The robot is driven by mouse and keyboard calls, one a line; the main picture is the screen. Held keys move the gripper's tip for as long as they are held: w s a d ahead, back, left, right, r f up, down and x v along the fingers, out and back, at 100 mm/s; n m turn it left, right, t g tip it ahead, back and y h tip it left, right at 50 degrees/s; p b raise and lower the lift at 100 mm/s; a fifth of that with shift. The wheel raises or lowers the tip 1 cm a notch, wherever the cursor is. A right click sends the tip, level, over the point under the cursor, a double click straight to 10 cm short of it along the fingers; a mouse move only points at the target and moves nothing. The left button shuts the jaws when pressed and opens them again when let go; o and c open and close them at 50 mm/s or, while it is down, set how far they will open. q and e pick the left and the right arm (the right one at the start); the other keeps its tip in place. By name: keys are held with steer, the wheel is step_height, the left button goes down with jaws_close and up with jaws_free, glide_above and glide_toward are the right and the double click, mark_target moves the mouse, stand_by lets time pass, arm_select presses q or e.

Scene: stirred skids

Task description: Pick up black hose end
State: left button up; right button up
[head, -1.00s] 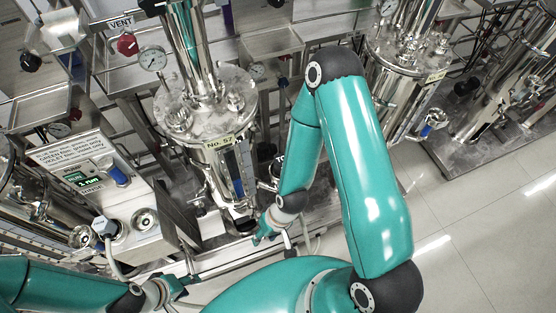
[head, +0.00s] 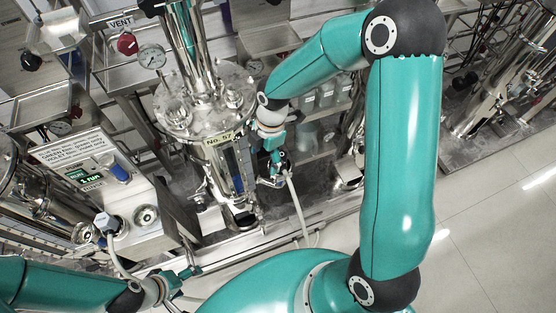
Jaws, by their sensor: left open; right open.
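My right gripper (head: 271,174) is in front of the steel vessel marked No. 57 (head: 208,122), to the right of its lower body. It is open. A pale hose (head: 298,212) runs up from the floor to beside this gripper. Dark parts show around the fingers, and I cannot tell which of them is the black hose end. I cannot tell whether the hose touches the fingers. My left gripper (head: 182,281) is open at the bottom left, low in front of the skid. Its fingers are small and partly blurred into the background.
A control box (head: 90,165) with a green display stands at the left, with a grey hose (head: 115,262) below it. A red knob (head: 127,43) and a gauge (head: 151,58) are at upper left. The tiled floor at right is clear.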

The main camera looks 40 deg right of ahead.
steer(key=w+d+r+n+h, duration=0.2)
steer(key=d+r+n, duration=0.35)
steer(key=r, duration=0.35)
steer(key=f, duration=1.1)
steer(key=shift+s+d, duration=0.1)
steer(key=shift+s, duration=0.1)
steer(key=shift+s+f, duration=0.2)
steer(key=shift+f, duration=2.5)
jaws_close()
steer(key=shift+r, duration=0.1)
